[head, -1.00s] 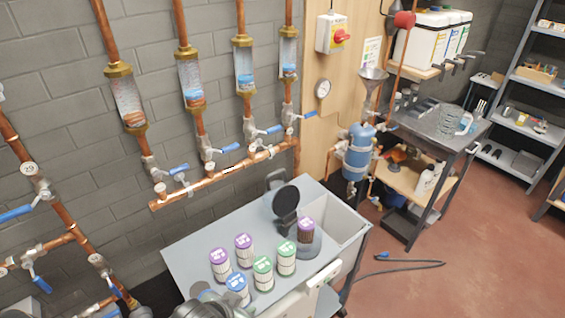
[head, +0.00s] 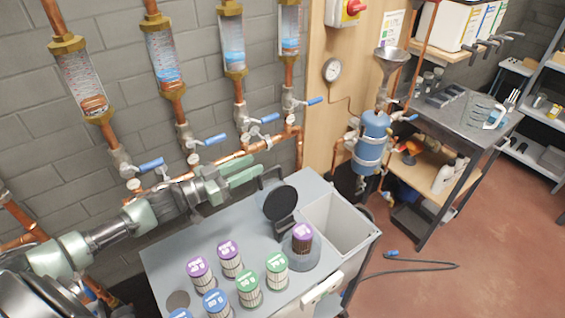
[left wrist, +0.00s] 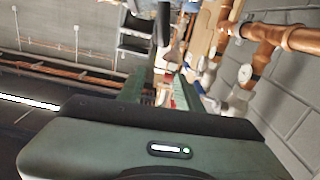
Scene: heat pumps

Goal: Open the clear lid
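I cannot pick out a clear lid for certain. A dark round lid (head: 281,203) stands upright, hinged open, beside a round housing (head: 300,262) on the grey cart (head: 160,262). A purple-topped filter (head: 303,238) stands in that housing. My left gripper (head: 256,174) is above the cart's back edge, left of the dark lid, near the copper pipe. Its two green fingers are apart with nothing seen between them. The fingers also show in the left wrist view (left wrist: 158,88), partly hidden by the gripper body. My right gripper is not in view.
Several purple, blue and green filters (head: 249,289) stand at the cart's front. The cart has an open bin (head: 345,228) at its right. Copper pipes with blue valve handles (head: 208,140) run along the wall behind. A hose (head: 420,268) lies on the floor.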

